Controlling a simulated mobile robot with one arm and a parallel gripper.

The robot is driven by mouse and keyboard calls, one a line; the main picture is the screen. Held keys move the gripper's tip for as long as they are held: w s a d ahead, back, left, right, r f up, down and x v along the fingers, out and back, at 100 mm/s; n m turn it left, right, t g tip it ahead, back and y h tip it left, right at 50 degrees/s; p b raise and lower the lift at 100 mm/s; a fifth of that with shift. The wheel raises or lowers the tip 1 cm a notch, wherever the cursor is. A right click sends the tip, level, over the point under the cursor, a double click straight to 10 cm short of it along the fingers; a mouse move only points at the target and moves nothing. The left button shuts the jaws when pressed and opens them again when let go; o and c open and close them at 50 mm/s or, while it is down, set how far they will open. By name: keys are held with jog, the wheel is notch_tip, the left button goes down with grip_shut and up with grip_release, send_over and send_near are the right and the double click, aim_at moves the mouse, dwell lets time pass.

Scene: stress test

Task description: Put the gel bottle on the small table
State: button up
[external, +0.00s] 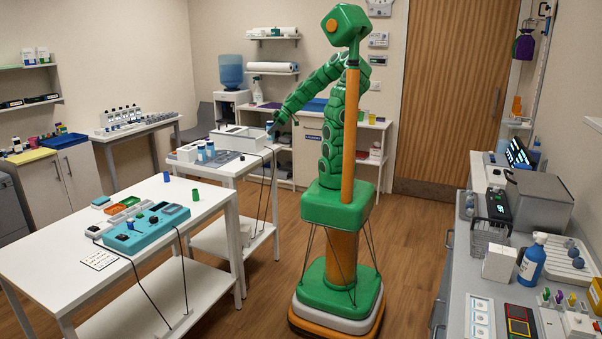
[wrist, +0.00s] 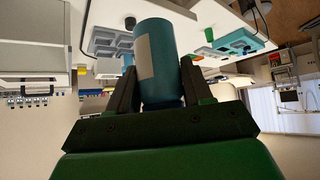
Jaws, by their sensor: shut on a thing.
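The gel bottle (wrist: 155,50), a blue cylinder with a pale label, is between the two dark fingers of my gripper (wrist: 153,75) in the wrist view. My gripper is shut on it. In the external view my gripper (external: 276,120) is stretched out to the left, and a small blue part of the bottle (external: 270,126) shows at its tip. It appears close to the right end of a white table (external: 222,179) with devices on it. A larger white table (external: 60,235) stands nearer. Which one is the small table is not certain.
The white table near my gripper bears a white box device (external: 238,139) and small blue bottles (external: 205,152). The nearer table holds a teal device (external: 146,230) and a green cup (external: 195,195). Cables hang off both tables. Floor (external: 265,290) is open left of my base.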

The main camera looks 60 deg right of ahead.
jog(key=shift+s+r, duration=0.25)
jog(key=shift+s, duration=0.1)
jog(key=shift+w+d+f, duration=0.45)
jog(key=shift+w+f, duration=1.25)
jog(key=shift+w, duration=0.55)
jog(key=shift+w+d+f, duration=0.5)
jog(key=shift+w+f, duration=1.15)
jog(key=shift+w, duration=0.6)
jog(key=shift+w+d+f, duration=0.45)
jog(key=shift+w+f, duration=1.25)
jog(key=shift+w, duration=0.55)
jog(key=shift+f, duration=1.4)
jog(key=o, duration=0.9)
jog(key=shift+f, duration=0.15)
